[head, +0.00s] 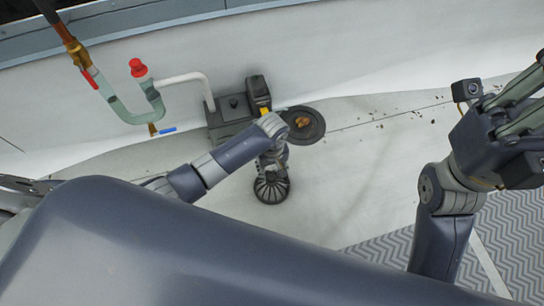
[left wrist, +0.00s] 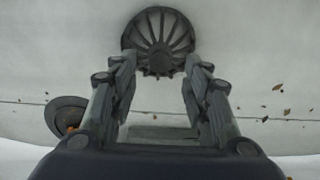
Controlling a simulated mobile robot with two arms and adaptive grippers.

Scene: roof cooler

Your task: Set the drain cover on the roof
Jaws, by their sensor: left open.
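The drain cover (head: 271,187) is a dark, ribbed dome on the pale roof, below the pump box in the head view. In the left wrist view the drain cover (left wrist: 159,38) shows at the top centre, just beyond the fingertips. My left gripper (head: 274,162) is open beside it; whether a finger touches it I cannot tell. Both fingers of my left gripper (left wrist: 158,65) show apart in the wrist view. The round drain (head: 309,131), with brown leaves in it, also shows in the wrist view (left wrist: 60,108). My right gripper (head: 517,108) is raised at the right edge, partly cut off.
A dark box (head: 229,116) with a white pipe (head: 186,78) stands left of the drain. Loose leaves (head: 405,113) lie right of the drain. A grey zigzag mat (head: 400,257) lies at lower right.

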